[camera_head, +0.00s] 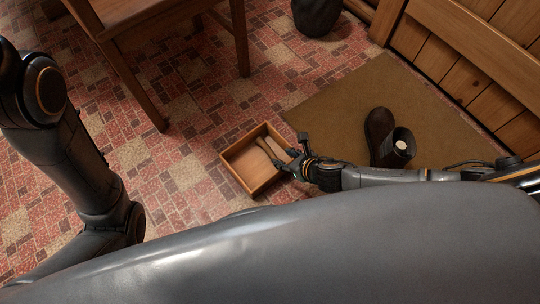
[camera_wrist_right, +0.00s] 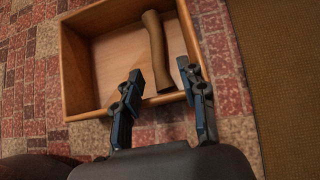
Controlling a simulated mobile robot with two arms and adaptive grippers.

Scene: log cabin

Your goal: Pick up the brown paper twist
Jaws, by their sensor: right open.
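The brown paper twist (camera_wrist_right: 156,50) seems to be the long, slightly curved brown piece in the open wooden box; it also shows as a tan strip in the head view (camera_head: 265,147). My right gripper (camera_head: 291,166) is at the box's right side. In the wrist view the right gripper (camera_wrist_right: 163,85) is open, its fingers at the box's near wall, with the twist's near end between the fingertips in the picture. Contact cannot be told. My left arm shows at the left, but its gripper does not.
The wooden box (camera_head: 236,173) sits on the red patterned floor. A brown mat (camera_head: 335,98) with a dark boot (camera_head: 379,130) lies to the right. A wooden chair (camera_head: 139,72) stands at upper left, a dark round thing (camera_head: 316,16) at the top. A plank wall (camera_head: 462,78) bounds the right.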

